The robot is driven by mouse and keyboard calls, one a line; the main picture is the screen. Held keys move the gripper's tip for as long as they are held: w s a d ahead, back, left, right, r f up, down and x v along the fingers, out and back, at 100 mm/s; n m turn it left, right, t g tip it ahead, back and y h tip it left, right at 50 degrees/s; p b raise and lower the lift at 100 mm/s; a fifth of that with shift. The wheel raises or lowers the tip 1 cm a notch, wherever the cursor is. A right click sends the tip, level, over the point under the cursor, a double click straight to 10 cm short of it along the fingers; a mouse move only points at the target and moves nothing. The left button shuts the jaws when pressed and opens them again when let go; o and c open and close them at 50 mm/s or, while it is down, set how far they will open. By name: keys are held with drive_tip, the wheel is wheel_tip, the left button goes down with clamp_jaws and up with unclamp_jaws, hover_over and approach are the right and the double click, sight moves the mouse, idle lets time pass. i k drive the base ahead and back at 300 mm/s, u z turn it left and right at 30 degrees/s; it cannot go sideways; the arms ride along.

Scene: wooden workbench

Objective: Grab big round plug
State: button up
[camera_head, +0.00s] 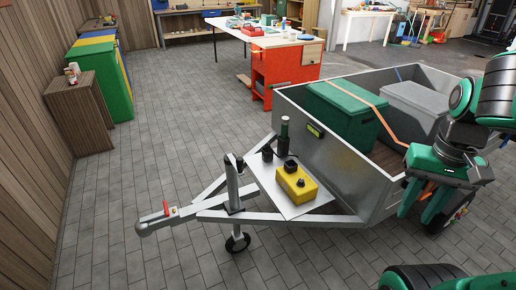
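A small metal platform (305,208) on the trailer's drawbar holds several items. A small black round piece (267,154) lies near its left edge and may be the big round plug; it is too small to be sure. A black piece (290,165) sits against the back of a yellow box (297,185) with a dark cap. A dark upright cylinder (284,138) stands behind them. My gripper (423,215) is at the right, in front of the trailer's side, well away from the platform. Its two green fingers point down, apart, with nothing seen between them.
A jockey-wheel post (232,185) rises left of the platform. The paved floor (130,200) is clear at left. A red-sided workbench (290,68) stands behind.

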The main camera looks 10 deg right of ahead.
sight(268, 146)
drive_tip(key=z, duration=0.05)
drive_tip(key=i, duration=1.2)
